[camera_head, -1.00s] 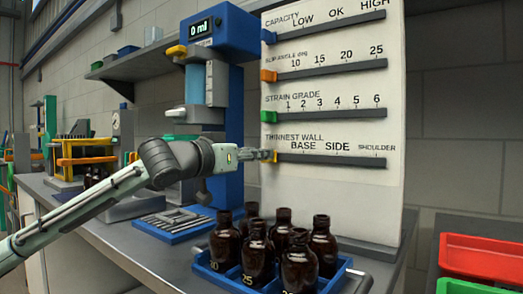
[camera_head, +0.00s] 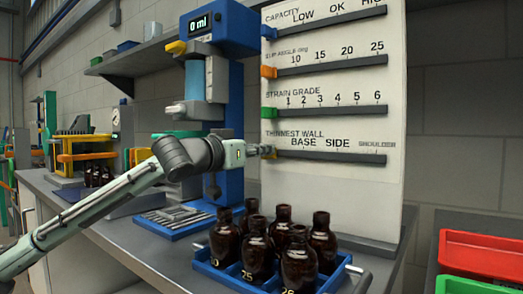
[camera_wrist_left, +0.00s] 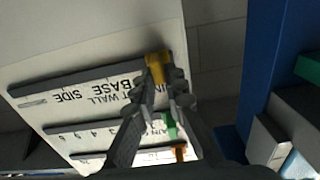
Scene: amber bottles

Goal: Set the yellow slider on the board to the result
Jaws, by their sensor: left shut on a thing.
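The white board (camera_head: 330,215) stands upright with several dark rails, each with a coloured slider. The yellow slider (camera_wrist_left: 156,66) is at the left end of the lowest rail (camera_head: 335,156), labelled THINNEST WALL, left of BASE. My left gripper (camera_head: 266,152) is at that rail's left end and mostly hides the slider in the head view. In the left wrist view, where the board appears upside down, the fingers of my left gripper (camera_wrist_left: 160,90) are shut on the yellow slider. My right gripper is not in view.
The blue (camera_head: 268,32), orange (camera_head: 268,72) and green (camera_head: 269,113) sliders sit at the left ends of the rails above. A blue tray (camera_head: 228,278) of amber bottles stands below the board. A blue machine (camera_head: 231,130) reading 0 ml stands left of it.

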